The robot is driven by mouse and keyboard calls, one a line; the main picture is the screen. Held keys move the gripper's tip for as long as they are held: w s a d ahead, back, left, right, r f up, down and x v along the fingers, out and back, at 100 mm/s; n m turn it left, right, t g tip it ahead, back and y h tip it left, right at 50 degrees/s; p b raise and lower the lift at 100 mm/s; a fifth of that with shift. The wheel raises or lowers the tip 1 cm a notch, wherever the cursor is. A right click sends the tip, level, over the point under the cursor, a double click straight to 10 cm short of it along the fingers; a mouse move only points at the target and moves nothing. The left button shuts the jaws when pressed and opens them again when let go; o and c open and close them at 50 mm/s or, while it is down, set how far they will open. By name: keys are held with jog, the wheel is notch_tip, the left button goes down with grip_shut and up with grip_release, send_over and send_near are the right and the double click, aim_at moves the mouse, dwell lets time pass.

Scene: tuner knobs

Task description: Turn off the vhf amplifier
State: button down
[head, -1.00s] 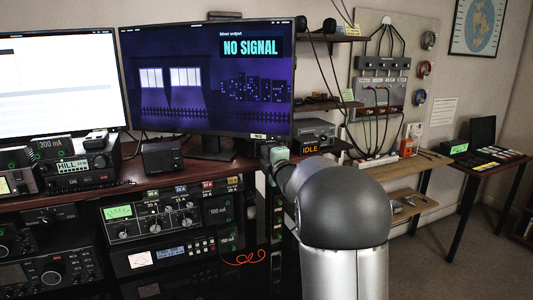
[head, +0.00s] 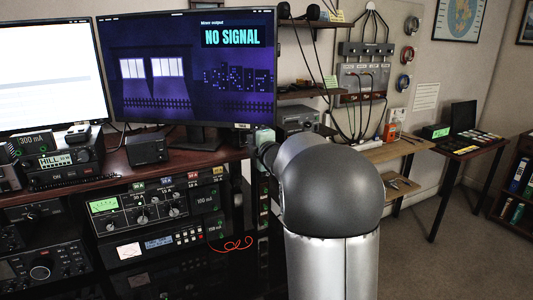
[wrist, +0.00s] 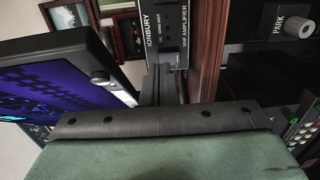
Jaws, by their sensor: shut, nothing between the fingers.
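In the wrist view a dark panel lettered VHF AMPLIFIER (wrist: 184,27) shows sideways at the top centre; only part of its face is visible. In the head view a grey box (head: 297,117) at the desk's right end may be the same unit; my arm hides its lower front. My gripper (wrist: 162,76) is shut and empty, its narrow fingers pointing up the wrist view toward the lettered panel. I cannot tell whether they touch it. In the head view my arm hides the fingers. No switch on the amplifier can be made out.
A monitor (head: 185,75) reading NO SIGNAL stands left of my arm; its edge (wrist: 60,70) is close in the wrist view. A knob (wrist: 298,24) marked PARK is at the wrist view's upper right. Stacked radio gear (head: 155,210) fills the rack below the desk.

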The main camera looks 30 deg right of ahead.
jog(key=s+b, duration=0.1)
jog(key=s, duration=1)
jog(key=shift+s+a+r, duration=0.2)
jog(key=shift+s+r, duration=0.2)
jog(key=s+a+f+m+g+h+p, duration=0.2)
jog(key=s+a+f+m+g+p, duration=0.2)
jog(key=s+a+f+m+g, duration=0.7)
jog(key=s+a+f+m+g+y+p, duration=0.1)
jog(key=s+a+f+m+g, duration=0.2)
jog(key=s, duration=0.6)
jog(key=s+a+f+m+g+y, duration=0.2)
jog(key=s+a+f+m+g, duration=0.1)
jog(key=s+a, duration=0.5)
jog(key=shift+s+f+p, duration=0.35)
jog(key=shift+s+f, duration=0.25)
jog(key=shift+f, duration=0.25)
jog(key=shift+a, duration=0.1)
